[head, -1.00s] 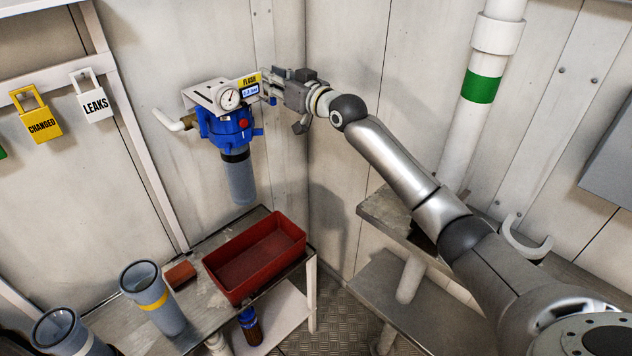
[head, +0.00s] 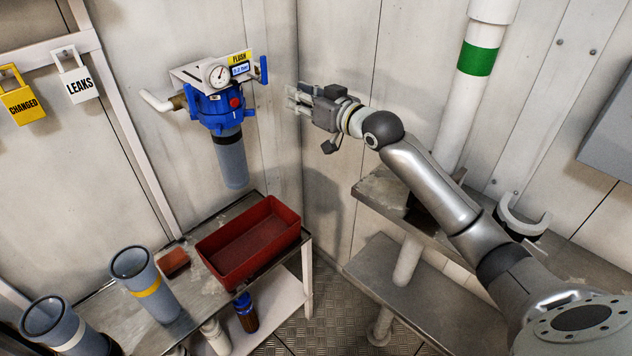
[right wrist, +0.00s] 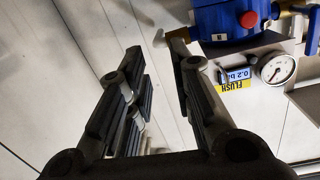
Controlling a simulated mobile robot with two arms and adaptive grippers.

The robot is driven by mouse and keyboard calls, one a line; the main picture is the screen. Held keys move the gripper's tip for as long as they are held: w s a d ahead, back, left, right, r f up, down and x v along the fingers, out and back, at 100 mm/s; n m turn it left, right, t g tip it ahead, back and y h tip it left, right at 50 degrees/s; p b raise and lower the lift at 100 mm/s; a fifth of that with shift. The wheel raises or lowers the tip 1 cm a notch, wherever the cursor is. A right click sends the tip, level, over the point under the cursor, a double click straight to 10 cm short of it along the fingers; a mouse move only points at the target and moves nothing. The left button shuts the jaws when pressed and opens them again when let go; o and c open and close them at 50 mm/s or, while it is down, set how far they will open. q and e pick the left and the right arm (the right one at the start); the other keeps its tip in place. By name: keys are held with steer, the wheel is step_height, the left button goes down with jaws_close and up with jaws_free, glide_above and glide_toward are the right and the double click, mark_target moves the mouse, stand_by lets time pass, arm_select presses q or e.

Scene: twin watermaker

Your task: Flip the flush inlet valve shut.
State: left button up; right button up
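A blue filter head (head: 212,112) with a grey bowl below it is mounted on the wall. It carries a round gauge (head: 218,74) and a yellow FLUSH label (head: 239,57) above a small display. A blue lever (head: 264,69) stands upright at its right side. My right gripper (head: 290,102) is to the right of the lever, lower and apart from it. In the right wrist view its fingers are spread with nothing held between them. The filter head (right wrist: 222,20) also shows there, with the gauge and label. My left gripper is not in view.
A red tray (head: 250,240) sits on the bench below, with grey cups (head: 148,285) to its left. A yellow tag (head: 20,100) and a white LEAKS tag (head: 77,80) hang at left. The wall between my gripper and the filter is clear.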

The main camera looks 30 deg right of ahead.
step_height(320, 180, down, 24)
steer(key=s+d+m+g+h, duration=0.1)
steer(key=s+d+g+h, duration=0.1)
steer(key=g+h, duration=0.1)
steer(key=shift+s+d+m+b, duration=0.25)
steer(key=shift+d+m+b, duration=0.05)
steer(key=shift+b, duration=0.05)
